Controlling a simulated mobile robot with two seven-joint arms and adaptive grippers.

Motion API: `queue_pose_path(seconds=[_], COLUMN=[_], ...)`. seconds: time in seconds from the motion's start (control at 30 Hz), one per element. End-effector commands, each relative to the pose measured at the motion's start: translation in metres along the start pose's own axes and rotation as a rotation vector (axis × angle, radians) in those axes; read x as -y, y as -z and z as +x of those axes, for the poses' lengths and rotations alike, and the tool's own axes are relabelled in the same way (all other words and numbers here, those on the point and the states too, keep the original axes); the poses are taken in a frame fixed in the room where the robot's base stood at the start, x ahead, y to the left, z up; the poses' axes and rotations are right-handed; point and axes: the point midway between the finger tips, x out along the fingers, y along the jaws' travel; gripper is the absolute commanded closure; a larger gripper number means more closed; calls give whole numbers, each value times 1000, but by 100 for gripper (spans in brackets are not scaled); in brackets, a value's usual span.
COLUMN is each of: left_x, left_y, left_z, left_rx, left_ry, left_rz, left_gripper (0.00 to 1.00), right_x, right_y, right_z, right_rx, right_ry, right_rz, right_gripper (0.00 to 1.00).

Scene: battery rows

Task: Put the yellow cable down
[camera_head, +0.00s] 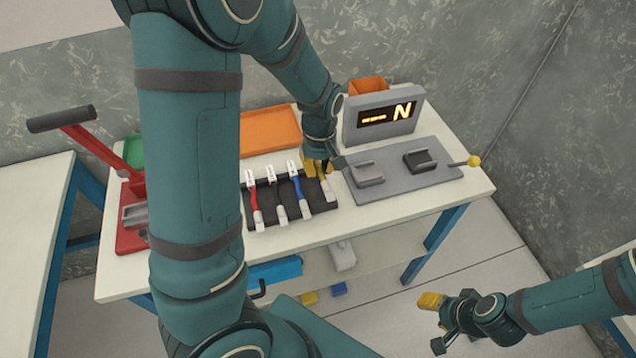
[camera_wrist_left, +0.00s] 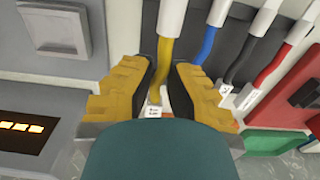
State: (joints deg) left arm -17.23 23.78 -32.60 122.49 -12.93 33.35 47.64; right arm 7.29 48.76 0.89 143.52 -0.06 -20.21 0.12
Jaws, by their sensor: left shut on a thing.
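My left gripper (camera_head: 318,168) is at the right end of the black cable rack (camera_head: 268,206). In the left wrist view its yellow fingers (camera_wrist_left: 163,85) are shut on the yellow cable (camera_wrist_left: 166,52). The cable's white end (camera_wrist_left: 172,16) lies over the black rack, beside the blue cable (camera_wrist_left: 208,46); a small white tag (camera_wrist_left: 155,111) shows between the fingers. I cannot tell whether the cable rests on the rack or is just above it. My right gripper (camera_head: 436,305) hangs off the table at the lower right, and its jaw gap is not clear.
Red (camera_head: 254,200), black (camera_head: 278,198) and blue (camera_head: 298,188) cables lie on the rack. A grey tester plate (camera_head: 390,192) with a yellow-knobbed lever and a display (camera_head: 388,118) stand right. An orange tray (camera_head: 268,130) is behind; a red press (camera_head: 130,235) stands left.

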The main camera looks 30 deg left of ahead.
Motion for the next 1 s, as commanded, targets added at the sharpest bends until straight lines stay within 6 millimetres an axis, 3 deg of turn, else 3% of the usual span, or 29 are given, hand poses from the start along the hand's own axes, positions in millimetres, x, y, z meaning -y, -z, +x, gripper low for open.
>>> queue_pose_path(seconds=[0.43, 0.87, 0.9, 0.93, 1.0], left_x=[0, 0, 0, 0, 0], left_y=[0, 0, 0, 0, 0], left_z=[48, 53, 52, 52, 52], left_rx=[0, 0, 0, 0, 0], left_ry=[1, -1, -1, -1, -1], left_rz=[2, 3, 3, 3, 3], left_gripper=[100, 100, 69, 64, 64], right_x=[-6, -7, -7, -6, -6], right_y=[2, 2, 2, 2, 2], right_z=[16, 18, 18, 18, 18], right_rx=[-8, -10, -10, -10, -10], right_ry=[0, 0, 0, 0, -1], right_rz=[-1, -1, -1, -1, -1], right_gripper=[53, 53, 53, 53, 53])
